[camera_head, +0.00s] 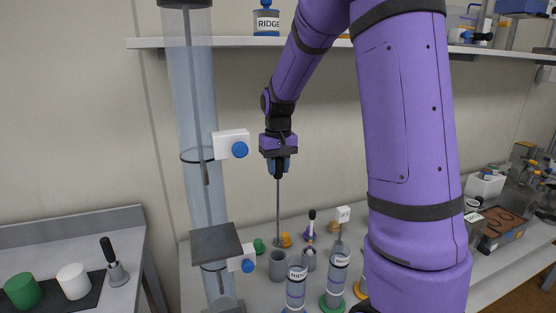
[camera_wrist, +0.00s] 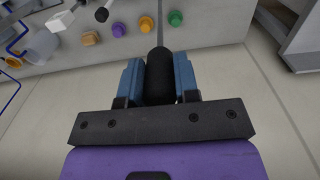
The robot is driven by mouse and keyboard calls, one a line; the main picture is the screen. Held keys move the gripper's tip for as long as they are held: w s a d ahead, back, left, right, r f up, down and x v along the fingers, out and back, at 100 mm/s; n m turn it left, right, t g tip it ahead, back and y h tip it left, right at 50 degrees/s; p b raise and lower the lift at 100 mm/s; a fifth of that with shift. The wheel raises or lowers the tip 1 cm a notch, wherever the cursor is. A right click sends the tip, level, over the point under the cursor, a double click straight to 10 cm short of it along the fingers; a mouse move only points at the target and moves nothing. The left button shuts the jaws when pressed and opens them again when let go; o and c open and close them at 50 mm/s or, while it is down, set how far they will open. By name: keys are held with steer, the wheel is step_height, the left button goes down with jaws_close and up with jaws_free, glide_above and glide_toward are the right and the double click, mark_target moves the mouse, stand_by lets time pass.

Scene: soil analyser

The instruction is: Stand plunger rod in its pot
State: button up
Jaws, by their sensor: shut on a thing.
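The plunger rod (camera_head: 278,210) is a thin grey metal rod with a black handle (camera_wrist: 160,78) and a small wider foot at its low end. My gripper (camera_head: 277,168) is shut on that handle, and the rod hangs close to upright below it. In the wrist view the handle sits between the two blue fingers of my gripper (camera_wrist: 159,82), with the rod running away at the top. An open grey pot (camera_head: 278,266) stands on the bench. The rod's foot appears just above its mouth in the head view; the exact depth offset is unclear. The pot is not visible in the wrist view.
Clear cylinders labelled RIDGE (camera_head: 297,290) stand right of the pot, with a black-topped rod (camera_head: 311,230) behind. Green (camera_head: 259,246) and orange (camera_head: 285,240) caps lie close behind the pot. A tall clear column (camera_head: 196,110) rises at left. A shelf (camera_head: 190,42) runs above.

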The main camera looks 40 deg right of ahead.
mark_target(278, 175)
stand_by(0.3)
steer(key=shift+f, duration=0.1)
steer(key=shift+f, duration=1.95)
steer(key=shift+f, duration=2.3)
steer(key=shift+f, duration=1.45)
